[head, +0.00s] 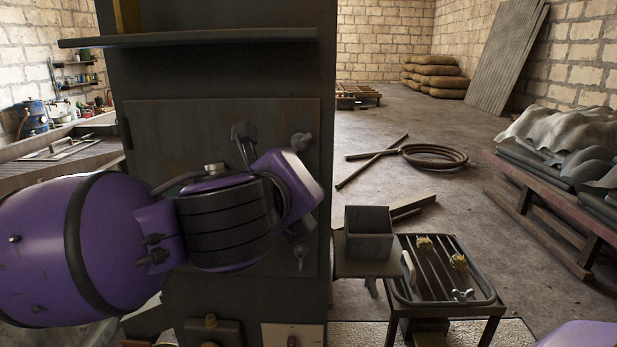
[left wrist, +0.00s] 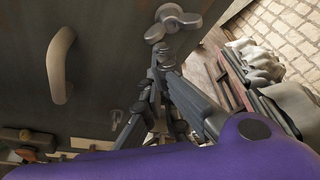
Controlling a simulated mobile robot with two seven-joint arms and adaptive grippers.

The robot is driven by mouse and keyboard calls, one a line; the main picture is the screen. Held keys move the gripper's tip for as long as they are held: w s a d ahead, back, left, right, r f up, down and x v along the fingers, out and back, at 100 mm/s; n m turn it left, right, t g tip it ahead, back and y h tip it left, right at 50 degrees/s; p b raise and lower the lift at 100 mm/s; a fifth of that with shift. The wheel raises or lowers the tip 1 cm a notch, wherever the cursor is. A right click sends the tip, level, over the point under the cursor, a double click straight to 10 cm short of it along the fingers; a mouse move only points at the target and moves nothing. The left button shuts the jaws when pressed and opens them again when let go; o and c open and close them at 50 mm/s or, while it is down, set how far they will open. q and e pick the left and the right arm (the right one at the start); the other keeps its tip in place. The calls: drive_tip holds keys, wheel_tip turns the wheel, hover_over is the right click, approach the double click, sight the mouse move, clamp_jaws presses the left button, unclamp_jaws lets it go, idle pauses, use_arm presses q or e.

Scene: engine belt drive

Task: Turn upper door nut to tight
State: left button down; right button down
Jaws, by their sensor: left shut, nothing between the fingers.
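The upper door nut (head: 301,142) is a grey wing nut near the right edge of the dark metal door (head: 180,130). It also shows large at the top of the left wrist view (left wrist: 173,22). A lower wing nut (head: 300,252) sits below it on the same edge. My left gripper (left wrist: 155,88) is shut and empty in the left wrist view, below the upper nut in the picture; I cannot tell whether it touches it. In the head view my purple left wrist covers its fingers. My right gripper is out of view.
The door's curved handle (left wrist: 60,65) stands out left of the nut. A shelf (head: 190,38) juts out above the door. At right stand an open box (head: 368,232) and a slatted tray (head: 480,262) holding brass fittings and a loose wing nut. The floor behind holds a hose coil (head: 433,157).

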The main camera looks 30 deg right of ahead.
use_arm(q)
drive_tip(key=m+y, duration=0.1)
drive_tip(key=w+a+m, duration=0.1)
drive_tip(key=m, duration=0.1)
drive_tip(key=a+m+t+y, duration=0.1)
drive_tip(key=shift+w+a+r+m+y, duration=0.15)
drive_tip(key=shift+r+m+y, duration=0.15)
drive_tip(key=shift+m, duration=0.1)
drive_tip(key=shift+a, duration=0.15)
drive_tip(key=shift+w, duration=0.1)
idle(0.7)
